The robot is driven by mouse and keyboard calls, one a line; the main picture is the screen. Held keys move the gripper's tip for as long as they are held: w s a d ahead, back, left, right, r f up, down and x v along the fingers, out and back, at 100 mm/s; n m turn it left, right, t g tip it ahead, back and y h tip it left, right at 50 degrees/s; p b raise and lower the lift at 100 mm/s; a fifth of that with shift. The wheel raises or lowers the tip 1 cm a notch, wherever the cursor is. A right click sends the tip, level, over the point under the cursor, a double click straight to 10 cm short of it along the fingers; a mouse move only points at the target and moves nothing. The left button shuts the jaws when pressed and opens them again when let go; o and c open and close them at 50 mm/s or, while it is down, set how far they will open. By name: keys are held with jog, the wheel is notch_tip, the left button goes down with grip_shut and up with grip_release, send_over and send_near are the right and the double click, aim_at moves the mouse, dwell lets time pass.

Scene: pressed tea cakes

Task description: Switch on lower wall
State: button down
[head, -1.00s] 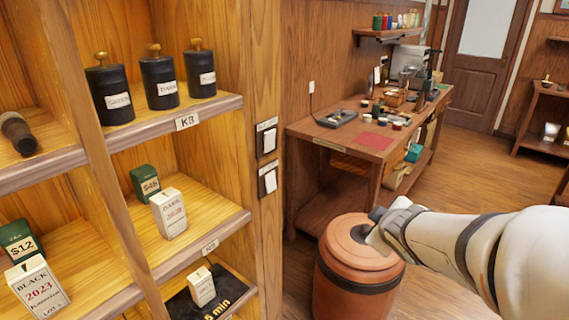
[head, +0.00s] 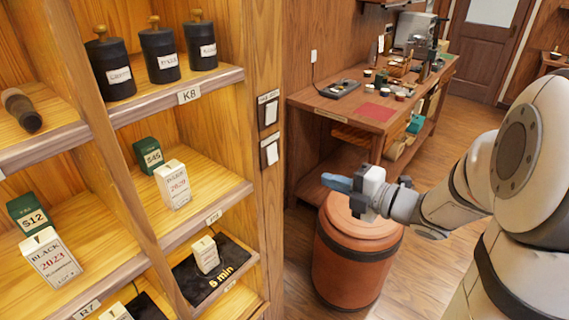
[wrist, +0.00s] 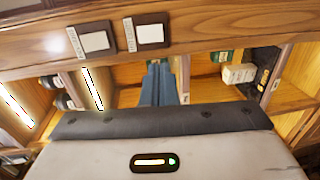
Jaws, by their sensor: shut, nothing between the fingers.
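The lower wall switch (head: 270,152) is a white rocker on a dark plate, on the wooden side post of the shelf. The upper switch (head: 268,112) is above it, with a small label over it. In the wrist view the lower switch (wrist: 150,34) is the right one and the upper switch (wrist: 92,41) the left one. My gripper (head: 328,181) is shut and empty, with blue fingers pointing left toward the post. It is to the right of the lower switch and lower in the picture, apart from it. The wrist view shows the closed fingers (wrist: 157,68) below the switches.
The shelf (head: 225,78) on the left holds black jars and tea boxes. A brown round drum (head: 350,265) stands beneath my gripper. A wooden table (head: 335,108) with small items is behind. The space between gripper and post looks clear.

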aim_at(274, 161)
jog(key=shift+w+a, duration=0.1)
jog(key=p+x, duration=0.3)
jog(key=x, duration=1)
jog(key=shift+a, duration=0.1)
jog(key=shift+w+a+p, duration=0.2)
jog(key=shift+w+p, duration=0.05)
jog(key=shift+p, duration=0.05)
jog(key=shift+f, duration=0.1)
jog(key=b, duration=0.3)
jog(key=shift+w+a+f+y, duration=0.1)
jog(key=shift+a+f+y, duration=0.1)
jog(key=shift+y, duration=0.1)
jog(key=shift+r+p, duration=0.2)
jog(key=shift+p, duration=0.15)
jog(key=shift+d+f+b, duration=0.15)
jog(key=shift+d+b, duration=0.15)
jog(key=f+b+v, duration=0.2)
jog(key=b+v, duration=0.2)
jog(key=v, duration=0.9)
jog(key=shift+s+f, duration=0.35)
jog(key=shift+s, duration=0.05)
